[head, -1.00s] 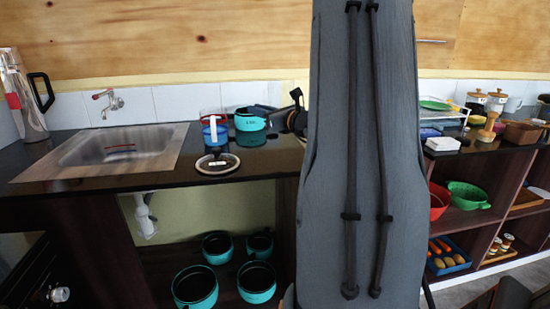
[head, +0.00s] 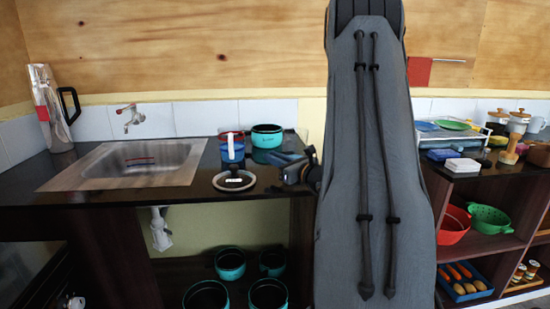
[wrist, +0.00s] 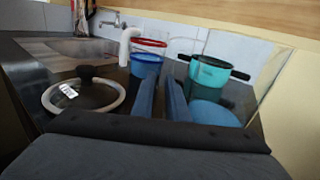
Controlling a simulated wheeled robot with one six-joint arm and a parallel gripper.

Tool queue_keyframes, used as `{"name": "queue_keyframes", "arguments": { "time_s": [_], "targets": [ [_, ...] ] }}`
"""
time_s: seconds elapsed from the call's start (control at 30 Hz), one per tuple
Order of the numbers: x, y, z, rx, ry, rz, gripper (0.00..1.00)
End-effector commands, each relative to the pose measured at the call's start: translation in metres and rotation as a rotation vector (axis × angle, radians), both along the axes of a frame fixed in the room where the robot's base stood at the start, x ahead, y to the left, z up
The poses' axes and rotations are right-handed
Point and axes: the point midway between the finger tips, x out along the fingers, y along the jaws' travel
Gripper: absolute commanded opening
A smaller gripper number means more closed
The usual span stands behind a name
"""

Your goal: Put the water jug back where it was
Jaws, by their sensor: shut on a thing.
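A clear jug with blue in its lower part, a red rim and a white handle (head: 232,149) stands upright on the dark counter. It also shows in the wrist view (wrist: 147,66), just beyond and left of my fingers. My gripper (head: 283,158) is low over the counter, right of this jug and visibly apart from it. In the wrist view, my two blue-grey fingers (wrist: 161,95) are close together. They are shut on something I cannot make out. A blue round shape (wrist: 213,113) shows beside the right finger; I cannot tell whether they touch.
A teal pot (head: 267,137) stands behind my gripper. A glass lid (head: 233,181) lies in front of the jug. The sink (head: 140,160) and a steel jug with black handle (head: 50,108) are further left. Teal pots (head: 230,265) fill the shelf below.

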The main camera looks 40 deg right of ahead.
Motion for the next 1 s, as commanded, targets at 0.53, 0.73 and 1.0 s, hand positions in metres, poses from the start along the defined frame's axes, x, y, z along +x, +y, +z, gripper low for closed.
{"name": "queue_keyframes", "arguments": {
  "time_s": [0.53,0.73,1.0],
  "targets": [
    [0.0,0.0,-0.002,0.0,0.0,0.0,0.32],
    [0.0,0.0,-0.001,0.0,0.0,0.0,0.32],
    [-0.033,-0.003,0.0,0.001,0.001,-0.004,0.32]
  ]
}}
